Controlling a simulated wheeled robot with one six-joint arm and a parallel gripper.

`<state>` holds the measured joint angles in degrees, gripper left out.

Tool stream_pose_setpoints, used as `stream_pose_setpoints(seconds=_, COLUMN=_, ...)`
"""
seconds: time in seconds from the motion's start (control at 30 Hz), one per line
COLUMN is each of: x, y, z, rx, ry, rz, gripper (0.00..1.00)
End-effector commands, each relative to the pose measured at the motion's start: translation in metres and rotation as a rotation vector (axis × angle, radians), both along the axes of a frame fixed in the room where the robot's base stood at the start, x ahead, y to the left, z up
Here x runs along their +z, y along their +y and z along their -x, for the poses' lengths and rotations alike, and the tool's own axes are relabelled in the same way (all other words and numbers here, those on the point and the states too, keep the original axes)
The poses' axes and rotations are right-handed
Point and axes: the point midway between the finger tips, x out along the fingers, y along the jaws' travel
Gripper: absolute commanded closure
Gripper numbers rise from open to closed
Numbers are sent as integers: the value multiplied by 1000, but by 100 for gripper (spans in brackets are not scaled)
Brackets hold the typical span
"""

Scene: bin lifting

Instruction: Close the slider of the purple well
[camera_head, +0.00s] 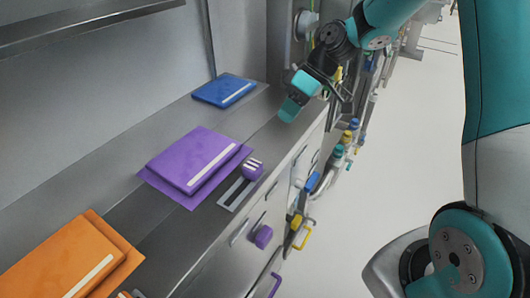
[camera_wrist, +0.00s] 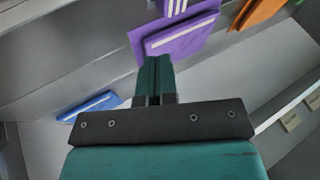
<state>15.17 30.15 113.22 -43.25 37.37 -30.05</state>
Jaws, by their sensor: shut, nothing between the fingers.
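The purple well (camera_head: 192,160) is a raised purple block with a white strip on a wider purple base, set in the grey bench. Beside its right edge, a purple slider knob (camera_head: 252,169) with white marks stands at the far end of a short grey slotted rail (camera_head: 237,192). In the wrist view the purple well (camera_wrist: 180,40) is beyond my fingertips, and the striped knob (camera_wrist: 175,7) is cut off by the top edge. My gripper (camera_head: 290,110) is shut and empty, above the bench edge, behind and right of the knob, apart from it.
A blue block (camera_head: 222,90) lies farther back and an orange block (camera_head: 75,260) nearer, both with white strips. Another purple knob (camera_head: 263,237) and several coloured handles stick out from the cabinet front. A metal shelf (camera_head: 90,22) hangs over the bench.

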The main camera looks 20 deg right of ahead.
Motion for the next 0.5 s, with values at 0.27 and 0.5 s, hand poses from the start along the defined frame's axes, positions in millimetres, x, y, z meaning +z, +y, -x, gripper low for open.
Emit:
stream_pose_setpoints(seconds=0.27, x=-31, y=-35, z=-23, rx=2, ry=-31, rz=-48, gripper=100)
stream_pose_setpoints(seconds=0.5, x=-31, y=-35, z=-23, rx=3, ry=-30, rz=-47, gripper=100)
